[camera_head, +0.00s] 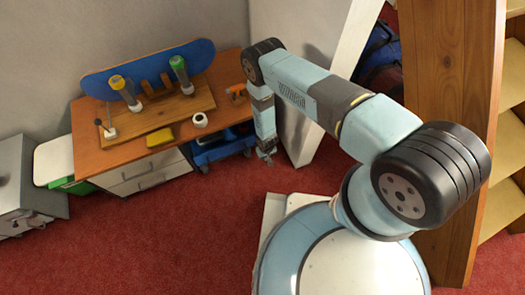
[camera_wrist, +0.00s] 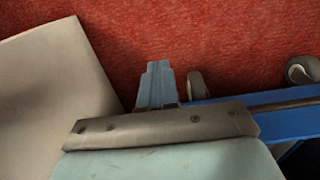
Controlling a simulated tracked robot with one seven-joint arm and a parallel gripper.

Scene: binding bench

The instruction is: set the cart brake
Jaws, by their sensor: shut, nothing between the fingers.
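A blue cart (camera_head: 207,155) stands low at the right end of the bench, partly under its top. In the wrist view its blue edge (camera_wrist: 212,112) shows at the right, with a caster (camera_wrist: 302,70) at the far right and a smaller pale rounded part (camera_wrist: 197,84) nearer my gripper. I cannot make out which part is the brake. My gripper (camera_head: 266,156) hangs pointing down just right of the cart, above the carpet. In the wrist view my gripper (camera_wrist: 158,70) is shut and empty, left of the pale part. I cannot tell whether it touches the cart.
The wooden bench (camera_head: 97,160) carries a board with tools, a yellow block (camera_head: 159,135), a white roll (camera_head: 200,120) and an orange tool (camera_head: 237,92). A white panel (camera_head: 300,145) stands close right of my gripper. Red carpet (camera_head: 150,240) is clear in front.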

